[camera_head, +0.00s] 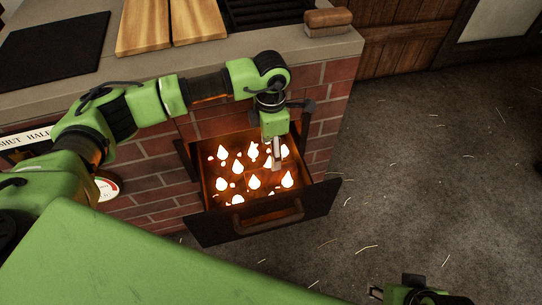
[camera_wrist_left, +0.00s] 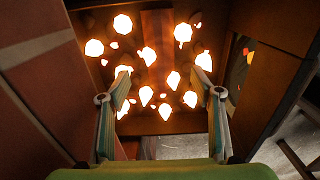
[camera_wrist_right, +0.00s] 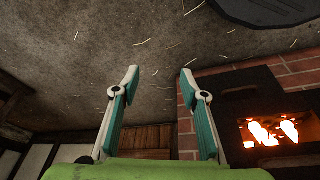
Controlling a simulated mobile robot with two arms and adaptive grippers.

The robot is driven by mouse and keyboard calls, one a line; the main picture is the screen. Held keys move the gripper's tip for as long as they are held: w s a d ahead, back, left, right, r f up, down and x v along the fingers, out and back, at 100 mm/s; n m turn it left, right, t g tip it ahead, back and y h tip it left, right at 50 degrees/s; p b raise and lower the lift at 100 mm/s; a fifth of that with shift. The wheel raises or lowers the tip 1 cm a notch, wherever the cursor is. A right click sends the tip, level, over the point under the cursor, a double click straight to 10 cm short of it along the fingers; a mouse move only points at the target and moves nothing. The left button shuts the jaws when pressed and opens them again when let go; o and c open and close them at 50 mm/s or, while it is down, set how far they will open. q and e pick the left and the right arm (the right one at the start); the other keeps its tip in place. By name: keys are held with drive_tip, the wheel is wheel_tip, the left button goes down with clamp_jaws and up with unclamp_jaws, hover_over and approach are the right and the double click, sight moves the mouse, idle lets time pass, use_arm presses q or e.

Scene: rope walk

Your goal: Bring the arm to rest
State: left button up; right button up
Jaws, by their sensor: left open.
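My left arm (camera_head: 150,100) reaches across the brick counter from the left in the head view. My left gripper (camera_head: 274,160) points down over the open drawer (camera_head: 318,200), which holds several glowing pieces (camera_head: 254,182). In the left wrist view my left gripper (camera_wrist_left: 165,90) has its fingers spread, with glowing pieces seen between and beyond them and nothing held. My right gripper (camera_wrist_right: 158,78) is open and empty in the right wrist view, with the floor beyond it. Only part of my right gripper (camera_head: 410,292) shows at the bottom edge of the head view.
The brick counter (camera_head: 345,48) carries wooden boards (camera_head: 145,25), a black mat (camera_head: 52,48) and a brown block (camera_head: 328,20). The drawer's dark front with its handle (camera_head: 270,214) stands out from the brick wall. The grey floor (camera_head: 430,150) at right is free apart from scattered straw.

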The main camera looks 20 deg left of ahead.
use_arm(q)
drive_tip(key=shift+r, duration=0.6)
